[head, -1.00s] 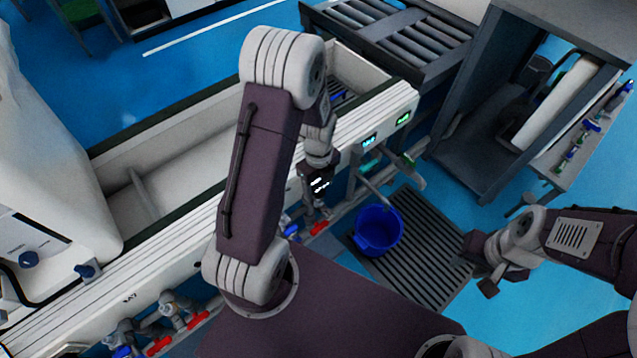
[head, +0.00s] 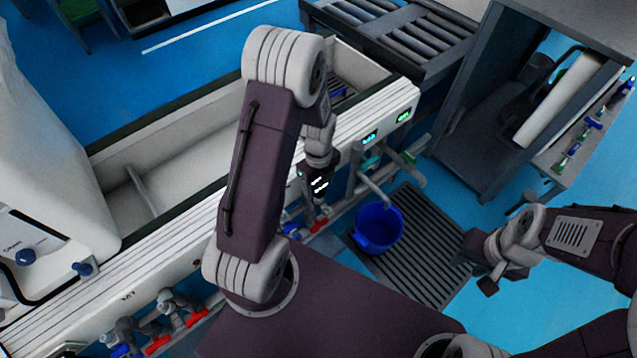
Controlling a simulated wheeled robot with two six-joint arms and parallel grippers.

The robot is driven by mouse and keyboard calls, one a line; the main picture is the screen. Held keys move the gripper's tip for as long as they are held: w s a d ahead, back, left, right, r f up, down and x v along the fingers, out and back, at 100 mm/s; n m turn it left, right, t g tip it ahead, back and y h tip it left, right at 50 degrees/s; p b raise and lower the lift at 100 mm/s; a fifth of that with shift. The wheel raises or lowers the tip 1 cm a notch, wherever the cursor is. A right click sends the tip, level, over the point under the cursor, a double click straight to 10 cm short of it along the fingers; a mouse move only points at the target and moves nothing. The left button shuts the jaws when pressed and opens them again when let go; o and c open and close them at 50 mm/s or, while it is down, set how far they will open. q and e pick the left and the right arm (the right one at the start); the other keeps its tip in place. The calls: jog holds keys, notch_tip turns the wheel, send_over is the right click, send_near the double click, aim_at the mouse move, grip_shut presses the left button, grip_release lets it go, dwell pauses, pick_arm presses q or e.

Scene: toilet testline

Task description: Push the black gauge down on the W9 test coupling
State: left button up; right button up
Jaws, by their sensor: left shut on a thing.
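My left gripper (head: 318,204) points down at the front of the white test line, over pipe fittings with a red-handled valve (head: 319,225) and a blue-handled valve (head: 290,228). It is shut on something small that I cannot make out. The black gauge and most of the coupling under the gripper are hidden or too small to tell apart. No W9 label is readable. My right gripper (head: 487,275) is at the right, over the floor near the grate, away from the fittings. Its fingers are too unclear to tell their opening.
A blue bucket (head: 377,229) stands on a dark floor grate (head: 425,255) right of the fittings. More red and blue valves (head: 160,325) line the front at lower left. A grey cabinet (head: 480,150) stands at the right. Blue floor is free around my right gripper.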

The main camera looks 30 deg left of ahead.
pick_arm(q)
jog(key=shift+f+b, duration=0.55)
jog(key=shift+f, duration=0.45)
jog(key=o, duration=1.5)
jog(key=shift+o, duration=0.2)
jog(key=shift+r, duration=0.1)
notch_tip(320, 180, up, 9)
jog(key=p, duration=0.4)
jog(key=shift+d, duration=0.1)
